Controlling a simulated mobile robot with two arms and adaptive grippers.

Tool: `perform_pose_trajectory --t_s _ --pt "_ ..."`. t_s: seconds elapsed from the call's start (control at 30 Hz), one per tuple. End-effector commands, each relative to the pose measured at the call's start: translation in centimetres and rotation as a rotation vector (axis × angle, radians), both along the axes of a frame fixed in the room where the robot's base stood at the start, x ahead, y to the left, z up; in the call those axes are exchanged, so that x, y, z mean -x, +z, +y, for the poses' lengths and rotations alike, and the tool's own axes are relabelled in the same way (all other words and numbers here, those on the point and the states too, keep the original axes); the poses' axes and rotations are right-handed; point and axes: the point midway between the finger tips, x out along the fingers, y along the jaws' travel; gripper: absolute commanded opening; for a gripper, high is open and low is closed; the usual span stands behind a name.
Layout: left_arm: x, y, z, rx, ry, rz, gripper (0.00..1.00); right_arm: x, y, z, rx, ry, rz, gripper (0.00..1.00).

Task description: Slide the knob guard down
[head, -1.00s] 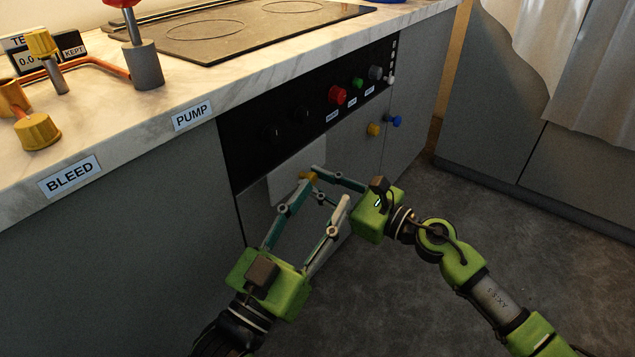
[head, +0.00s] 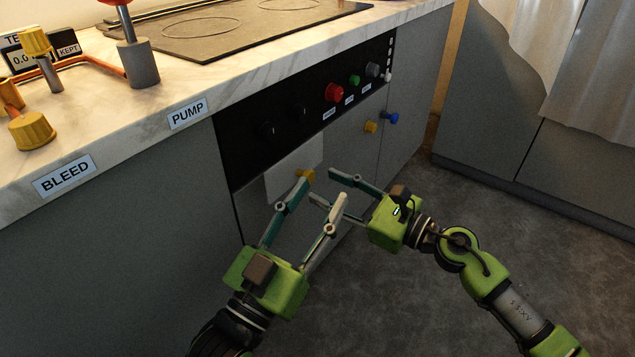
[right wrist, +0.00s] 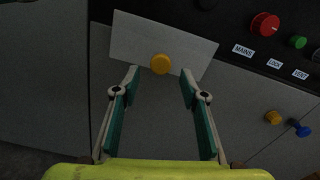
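A pale flat plate (head: 284,182) with a yellow knob (head: 305,175) is on the cabinet front, its upper part overlapping the black panel; I take it as the knob guard. The plate (right wrist: 190,47) and knob (right wrist: 160,64) also show in the right wrist view. My right gripper (head: 322,186) is open and empty. In its wrist view the fingertips (right wrist: 160,74) are spread either side of the knob's line, with the knob beyond them, apparently untouched. My left gripper (head: 322,194) is open and empty below the knob, its fingers overlapping the right gripper's in the head view.
The black panel carries a red knob (head: 334,92), a green knob (head: 354,80) and dark knobs. Yellow (head: 370,127) and blue (head: 391,118) knobs sit lower right. The marble counter (head: 120,115) juts above. Clear floor (head: 385,305) lies in front.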

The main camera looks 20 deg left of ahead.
Motion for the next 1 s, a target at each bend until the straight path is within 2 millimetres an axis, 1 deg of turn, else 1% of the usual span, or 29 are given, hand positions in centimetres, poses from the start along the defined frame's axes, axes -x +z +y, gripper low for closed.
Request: perform_pose_trajectory --t_s 0.03,0.2,0.3,0.4,0.57,1.0 --pt "0.0 0.0 0.0 0.000 0.000 0.000 0.40 0.4 -0.2 -1.2 0.003 -0.002 0.001 0.40" --pt "0.0 0.0 0.0 0.000 0.000 0.000 0.40 1.6 -0.2 -4.5 0.003 -0.002 0.001 0.40" --pt "0.0 0.0 0.0 0.000 0.000 0.000 0.40 2.2 -0.2 -5.9 0.002 -0.001 0.002 0.40" --pt "0.0 0.0 0.0 0.000 0.000 0.000 0.40 2.5 -0.1 -6.9 0.002 0.000 0.001 0.40" --pt "0.0 0.0 0.0 0.000 0.000 0.000 0.40 2.7 -0.1 -7.4 0.002 0.001 0.000 0.40" --pt "0.0 0.0 0.0 0.000 0.000 0.000 0.40 2.7 0.0 -7.4 -0.003 -0.002 0.003 0.40"
